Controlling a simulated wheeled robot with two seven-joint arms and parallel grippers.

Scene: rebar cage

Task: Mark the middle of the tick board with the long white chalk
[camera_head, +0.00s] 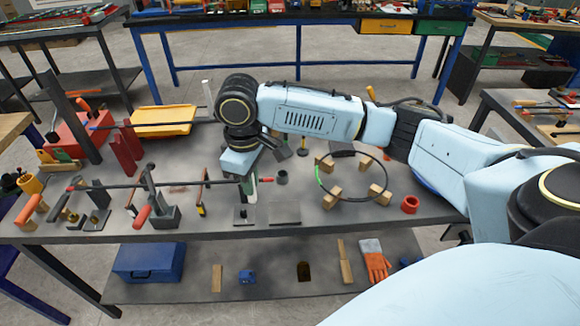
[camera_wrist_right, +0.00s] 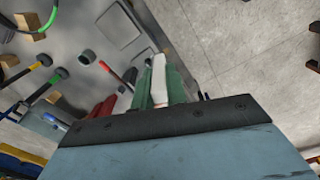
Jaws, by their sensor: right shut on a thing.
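My right gripper (camera_head: 251,186) is low over the front middle of the table in the head view. In the right wrist view its green fingers (camera_wrist_right: 162,86) are shut on the long white chalk (camera_wrist_right: 158,74), which stands out between them. My left gripper is out of view.
A ring (camera_head: 352,198) lies among wooden blocks (camera_head: 327,165) to the right. A long dark bar (camera_head: 115,186) on supports runs left of my gripper. A yellow tray (camera_head: 163,121) is at the back left, and a red ring-shaped piece (camera_head: 410,204) at the right.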

